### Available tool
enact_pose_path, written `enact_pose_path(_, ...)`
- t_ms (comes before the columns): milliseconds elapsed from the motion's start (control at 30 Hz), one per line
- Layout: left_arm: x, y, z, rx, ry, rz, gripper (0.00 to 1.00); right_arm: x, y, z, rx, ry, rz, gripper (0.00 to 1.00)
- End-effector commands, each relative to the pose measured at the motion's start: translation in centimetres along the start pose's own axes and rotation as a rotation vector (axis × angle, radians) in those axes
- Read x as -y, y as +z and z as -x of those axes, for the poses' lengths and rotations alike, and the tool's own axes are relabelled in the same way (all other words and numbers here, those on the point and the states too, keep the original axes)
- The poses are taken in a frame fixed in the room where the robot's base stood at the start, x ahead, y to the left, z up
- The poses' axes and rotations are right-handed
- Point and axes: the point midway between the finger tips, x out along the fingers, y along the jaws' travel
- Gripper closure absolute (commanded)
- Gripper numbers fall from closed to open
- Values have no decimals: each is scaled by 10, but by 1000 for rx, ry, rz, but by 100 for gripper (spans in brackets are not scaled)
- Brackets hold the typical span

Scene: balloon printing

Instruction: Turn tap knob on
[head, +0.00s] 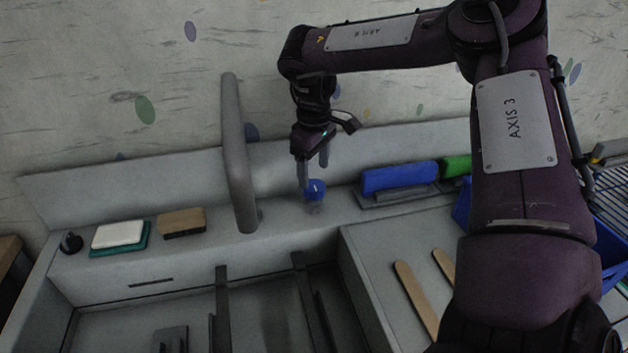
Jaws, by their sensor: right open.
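The blue tap knob (315,188) sits on the grey ledge behind the sink, right of the tall grey tap spout (236,150). My right gripper (314,172) points down just above the knob. Its fingers are apart, with one finger at the knob's left and the other behind or to its upper right. I cannot tell whether a finger touches the knob. My left gripper is not in view.
A white and green sponge (120,235), a brown block (182,222) and a small black item (71,242) lie on the ledge at left. Blue (400,178) and green rolls lie at right. Wooden sticks (416,297) lie on the counter. A blue crate (463,210) is partly behind my arm.

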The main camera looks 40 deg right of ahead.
Motion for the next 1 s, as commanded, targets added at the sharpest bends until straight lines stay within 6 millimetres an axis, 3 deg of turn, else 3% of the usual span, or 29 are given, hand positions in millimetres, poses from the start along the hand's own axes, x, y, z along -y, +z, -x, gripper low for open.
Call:
enact_pose_path(267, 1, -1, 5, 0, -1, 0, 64, 0, 1, -35, 1, -1, -1, 31)
enact_pose_path(600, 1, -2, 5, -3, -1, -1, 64, 0, 0, -40, -1, 0, -1, 31)
enact_pose_path(933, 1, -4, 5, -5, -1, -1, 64, 0, 0, -40, -1, 0, -1, 74)
enact_pose_path(1000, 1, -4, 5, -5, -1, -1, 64, 0, 0, -40, -1, 1, -1, 75)
